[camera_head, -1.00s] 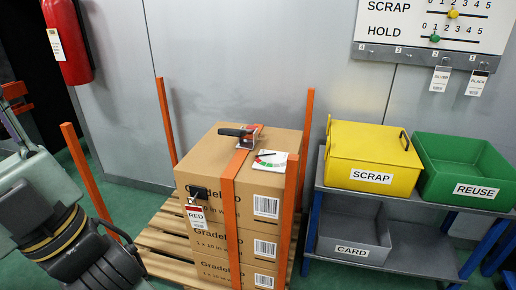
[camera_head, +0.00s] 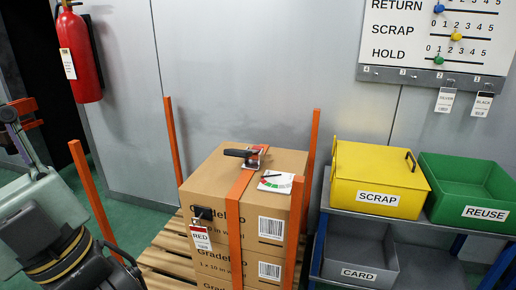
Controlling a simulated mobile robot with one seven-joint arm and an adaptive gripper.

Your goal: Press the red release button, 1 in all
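A black-handled strap buckle (camera_head: 245,153) lies on top of the stacked cardboard boxes (camera_head: 208,178), on the orange strap (camera_head: 236,215). A small red patch (camera_head: 264,148) shows at the buckle's far end; it is too small to tell if it is the release button. A white card with a coloured dial (camera_head: 276,182) lies beside the buckle. A tag reading RED (camera_head: 201,237) hangs from a black fitting (camera_head: 203,213) on the box front. My arm shows at the lower left, apart from the boxes. My gripper's fingers are not visible.
Orange posts (camera_head: 92,190) stand around the wooden pallet (camera_head: 165,262). At right a rack holds a yellow SCRAP bin (camera_head: 375,165), a green REUSE bin (camera_head: 470,185) and a grey CARD bin (camera_head: 355,265). A red extinguisher (camera_head: 80,60) and a counter board (camera_head: 440,40) hang on the wall.

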